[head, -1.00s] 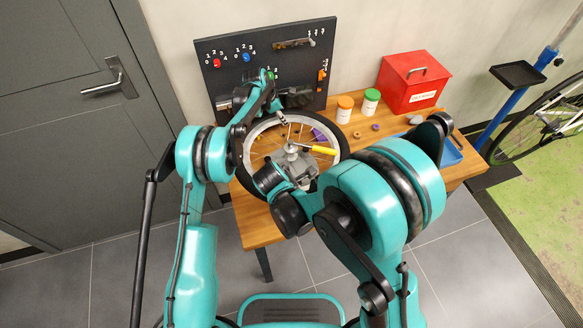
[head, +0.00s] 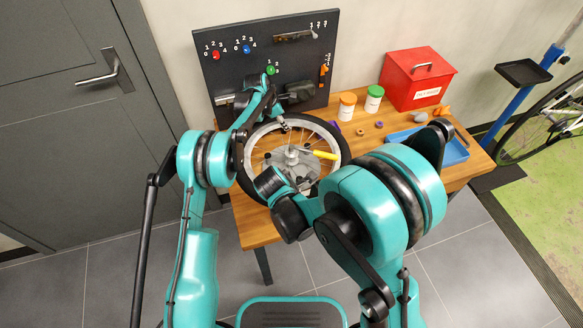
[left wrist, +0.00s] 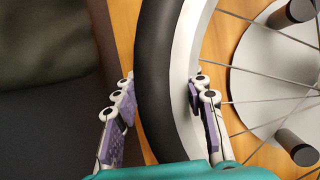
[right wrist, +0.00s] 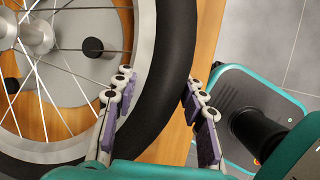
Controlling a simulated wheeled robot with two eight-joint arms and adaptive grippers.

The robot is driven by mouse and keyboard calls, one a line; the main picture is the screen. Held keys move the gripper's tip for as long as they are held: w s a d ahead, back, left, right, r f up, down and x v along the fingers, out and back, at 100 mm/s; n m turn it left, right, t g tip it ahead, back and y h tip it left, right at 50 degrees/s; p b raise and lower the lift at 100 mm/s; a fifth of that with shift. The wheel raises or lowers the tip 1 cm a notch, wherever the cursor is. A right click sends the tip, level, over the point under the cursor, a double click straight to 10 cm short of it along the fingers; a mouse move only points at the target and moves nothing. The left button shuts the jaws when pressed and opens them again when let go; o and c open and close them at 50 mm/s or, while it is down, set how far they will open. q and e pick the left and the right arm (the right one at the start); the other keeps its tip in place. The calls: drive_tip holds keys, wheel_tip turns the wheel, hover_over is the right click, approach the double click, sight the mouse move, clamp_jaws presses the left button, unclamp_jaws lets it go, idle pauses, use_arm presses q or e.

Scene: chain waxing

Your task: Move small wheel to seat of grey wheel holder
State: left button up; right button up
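The small wheel (head: 338,177), with a black tyre, pale rim and thin spokes, lies over the grey wheel holder (head: 280,178). The wheel's hub is over the middle of the holder's grey disc. Black pegs on the disc show between the spokes in both wrist views. In the left wrist view, my left gripper (left wrist: 163,85) has its purple-padded fingers on either side of tyre and rim, close against them. In the right wrist view, my right gripper (right wrist: 158,80) straddles the tyre at the table's near edge the same way. Whether the hub is fully seated cannot be told.
A pegboard (head: 225,60) stands behind the wheel. A yellow-handled tool (head: 325,154) shows at the wheel's right side. Further right are orange-lidded (head: 347,107) and green-lidded (head: 373,99) jars, a red box (head: 416,78) and a blue tray (head: 455,152).

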use_arm(q)
drive_tip(key=shift+o, duration=0.6)
drive_tip(key=shift+r, duration=0.1)
use_arm(e)
drive_tip(key=shift+o, duration=0.7)
drive_tip(key=shift+r, duration=0.1)
use_arm(q)
drive_tip(key=v, duration=1.1)
drive_tip(key=shift+s+a+r, duration=0.15)
drive_tip(key=shift+r, duration=0.15)
use_arm(e)
drive_tip(key=shift+r, duration=0.15)
use_arm(q)
drive_tip(key=shift+r, duration=0.1)
use_arm(e)
drive_tip(key=v, duration=1.1)
drive_tip(key=shift+s+r, duration=0.2)
drive_tip(key=shift+r, duration=0.05)
drive_tip(key=shift+a, duration=0.15)
